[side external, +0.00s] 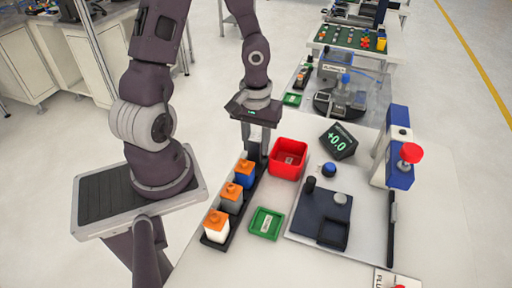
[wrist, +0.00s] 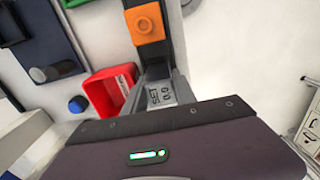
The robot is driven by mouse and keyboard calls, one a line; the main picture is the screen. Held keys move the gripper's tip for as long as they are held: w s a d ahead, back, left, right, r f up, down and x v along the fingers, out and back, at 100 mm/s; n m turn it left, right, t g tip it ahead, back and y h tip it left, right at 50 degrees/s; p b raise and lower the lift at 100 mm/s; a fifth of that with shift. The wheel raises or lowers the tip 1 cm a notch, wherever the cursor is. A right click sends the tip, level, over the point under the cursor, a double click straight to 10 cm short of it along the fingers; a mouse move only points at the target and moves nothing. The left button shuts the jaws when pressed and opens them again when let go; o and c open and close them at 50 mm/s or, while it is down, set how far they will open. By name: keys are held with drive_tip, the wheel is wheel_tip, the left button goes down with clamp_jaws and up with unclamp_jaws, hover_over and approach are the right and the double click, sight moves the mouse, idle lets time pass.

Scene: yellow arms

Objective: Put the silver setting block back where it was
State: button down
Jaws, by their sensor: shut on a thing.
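The silver setting block (wrist: 160,95), marked "SET 0.0", shows in the wrist view between the two dark fingers. My gripper (side external: 256,143) is shut on it and points down at the far end of the black rack (side external: 228,212). In the side view the fingers hide most of the block. I cannot tell whether the block touches the rack floor or hangs just above it.
Several orange-capped bottles (side external: 230,197) stand in the rack on the near side of my gripper. A red bin (side external: 288,158) is close on the right.

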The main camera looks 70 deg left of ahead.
drive_tip(key=shift+f, duration=0.65)
drive_tip(key=shift+f, duration=0.1)
drive_tip(key=c, duration=1.3)
unclamp_jaws()
